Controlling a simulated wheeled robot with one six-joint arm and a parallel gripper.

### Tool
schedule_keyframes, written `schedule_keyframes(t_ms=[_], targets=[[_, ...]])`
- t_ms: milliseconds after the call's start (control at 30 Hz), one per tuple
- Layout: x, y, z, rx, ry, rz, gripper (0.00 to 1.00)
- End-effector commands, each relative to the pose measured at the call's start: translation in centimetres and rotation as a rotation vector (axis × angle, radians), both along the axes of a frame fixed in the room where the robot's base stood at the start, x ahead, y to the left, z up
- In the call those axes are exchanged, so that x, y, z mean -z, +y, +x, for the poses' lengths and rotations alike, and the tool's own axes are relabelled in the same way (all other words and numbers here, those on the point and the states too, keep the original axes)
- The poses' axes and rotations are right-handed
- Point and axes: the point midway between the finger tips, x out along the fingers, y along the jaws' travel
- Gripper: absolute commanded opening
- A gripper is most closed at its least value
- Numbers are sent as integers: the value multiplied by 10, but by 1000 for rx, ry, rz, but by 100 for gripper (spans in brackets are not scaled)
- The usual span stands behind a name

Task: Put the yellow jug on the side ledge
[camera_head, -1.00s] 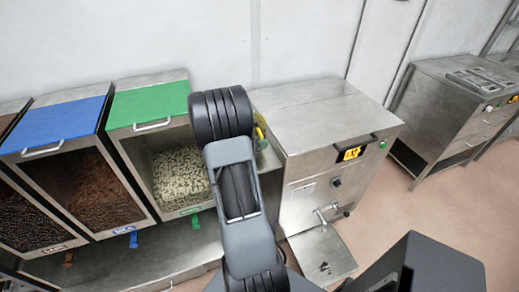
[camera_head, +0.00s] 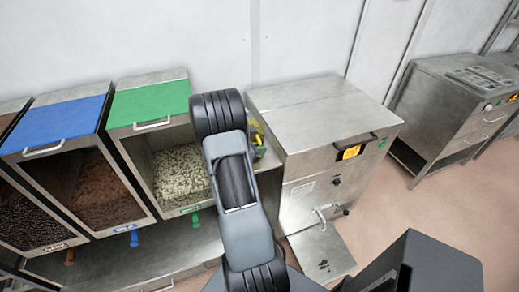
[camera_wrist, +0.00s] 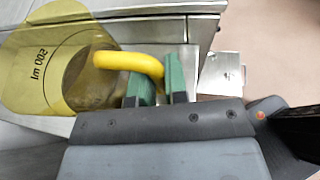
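The yellow jug (camera_wrist: 45,75) is see-through and marked 500 ml, with a solid yellow handle (camera_wrist: 130,60). In the wrist view the handle runs between the green fingertips of my gripper (camera_wrist: 160,82) and fills the gap, so my gripper looks shut on it. Something dark shows inside or through the jug. In the head view only a small part of the jug (camera_head: 258,142) shows, right of my arm, which hides the rest. It is over the narrow steel side ledge (camera_head: 269,160) between the green-lidded bin and the steel machine. I cannot tell whether it touches the ledge.
The steel machine (camera_head: 320,115) with a tap and drip plate (camera_head: 322,252) stands right of the ledge. The green-lidded bin (camera_head: 150,103) of pale pellets and the blue-lidded bin (camera_head: 55,124) stand left. A steel cabinet (camera_head: 455,110) is farther right, with open floor in front.

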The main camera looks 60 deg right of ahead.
Motion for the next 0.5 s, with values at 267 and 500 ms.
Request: schedule_keyframes(t_ms=[267,500], targets=[[0,0,0,0,1,0,39],[-1,0,0,0,1,0,39]])
